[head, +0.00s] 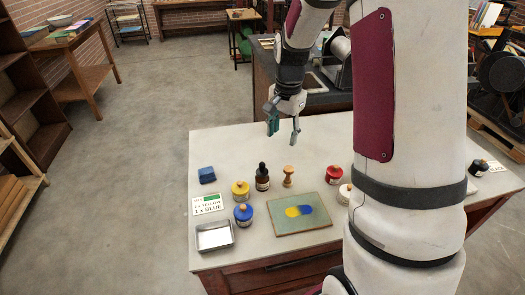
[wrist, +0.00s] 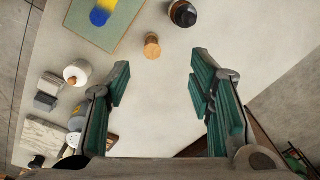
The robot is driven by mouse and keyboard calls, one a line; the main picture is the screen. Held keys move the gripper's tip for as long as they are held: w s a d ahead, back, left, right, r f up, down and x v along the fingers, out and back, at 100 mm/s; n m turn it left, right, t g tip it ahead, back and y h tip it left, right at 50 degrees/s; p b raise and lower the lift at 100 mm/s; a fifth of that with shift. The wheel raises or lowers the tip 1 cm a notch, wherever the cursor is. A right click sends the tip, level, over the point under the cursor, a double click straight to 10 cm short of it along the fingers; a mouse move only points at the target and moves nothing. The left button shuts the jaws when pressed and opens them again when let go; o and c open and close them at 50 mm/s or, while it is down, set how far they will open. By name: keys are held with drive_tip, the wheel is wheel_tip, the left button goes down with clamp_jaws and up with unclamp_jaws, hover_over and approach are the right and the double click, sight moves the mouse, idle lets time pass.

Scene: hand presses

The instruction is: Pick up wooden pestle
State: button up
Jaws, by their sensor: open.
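The wooden pestle (head: 288,175) stands upright on the pale tabletop (head: 250,150), between a dark bottle (head: 262,177) and a red jar (head: 334,174). In the wrist view the pestle (wrist: 152,46) shows from above as a round light-brown top, ahead of and between the fingertips. My gripper (head: 284,130) is above the far part of the table, open and empty, apart from the pestle. In the wrist view its two green-padded fingers (wrist: 158,82) are spread wide with only bare tabletop between them.
A green board with a yellow and blue patch (head: 299,214) lies in front of the pestle. A yellow jar (head: 240,190), a blue jar (head: 243,214), a blue block (head: 207,174), a text card (head: 207,204) and a metal tray (head: 214,236) are at left.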

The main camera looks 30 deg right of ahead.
sight(288, 176)
drive_tip(key=d+f+m, duration=0.1)
drive_tip(key=f, duration=0.1)
drive_tip(key=d+f+m, duration=0.1)
drive_tip(key=d+f, duration=0.1)
drive_tip(key=f, duration=0.1)
drive_tip(key=w+d+f+p, duration=0.1)
drive_tip(key=f, duration=0.2)
drive_tip(key=shift+d+f+m+g, duration=0.1)
drive_tip(key=shift+d+m+g, duration=0.1)
drive_tip(key=shift+m+g, duration=0.2)
wheel_tip(288, 176, down, 8)
drive_tip(key=shift+r+p, duration=0.1)
drive_tip(key=shift+p, duration=0.35)
drive_tip(key=shift+w+a+f+p, duration=0.1)
drive_tip(key=shift+f+p, duration=0.2)
drive_tip(key=shift+f, duration=1.15)
drive_tip(key=shift+w+f+p, duration=0.1)
drive_tip(key=shift+f+p, duration=0.2)
drive_tip(key=shift+f, duration=1.1)
drive_tip(key=shift+c, duration=0.6)
clamp_jaws()
